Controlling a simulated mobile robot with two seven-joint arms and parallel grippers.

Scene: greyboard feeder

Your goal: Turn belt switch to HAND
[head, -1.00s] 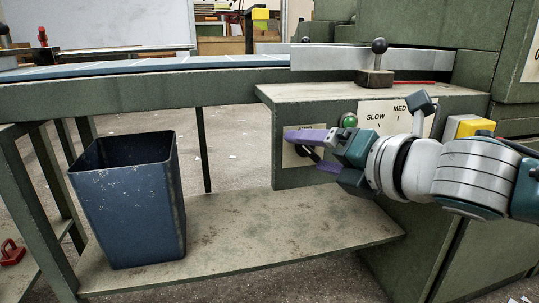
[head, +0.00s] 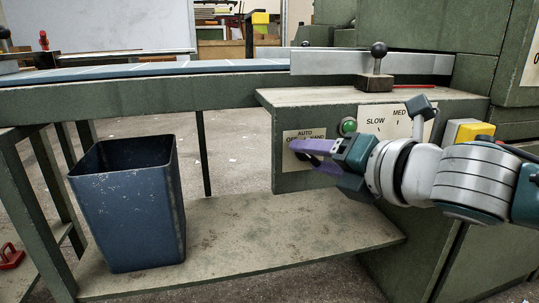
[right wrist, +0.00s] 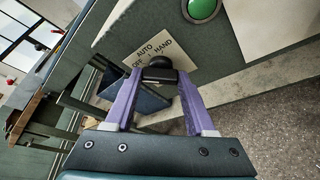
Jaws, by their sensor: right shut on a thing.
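The belt switch is a black knob (right wrist: 160,75) on a pale plate marked AUTO, OFF and HAND (head: 304,134) on the green box's front. The same plate (right wrist: 148,50) shows tilted in the right wrist view. My right gripper (head: 298,149) reaches the plate from the right. In the right wrist view, its purple fingers (right wrist: 161,80) are shut on the knob, one on each side. The fingers hide the knob in the head view, and I cannot tell which mark it points to. My left gripper is not in view.
A green button (head: 348,125) and a SLOW/MED dial plate (head: 385,121) are just right of the switch. A lever with a black ball (head: 379,49) stands on the box top. A yellow-topped box (head: 474,131) is behind my arm. A blue bin (head: 128,215) stands left on the shelf.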

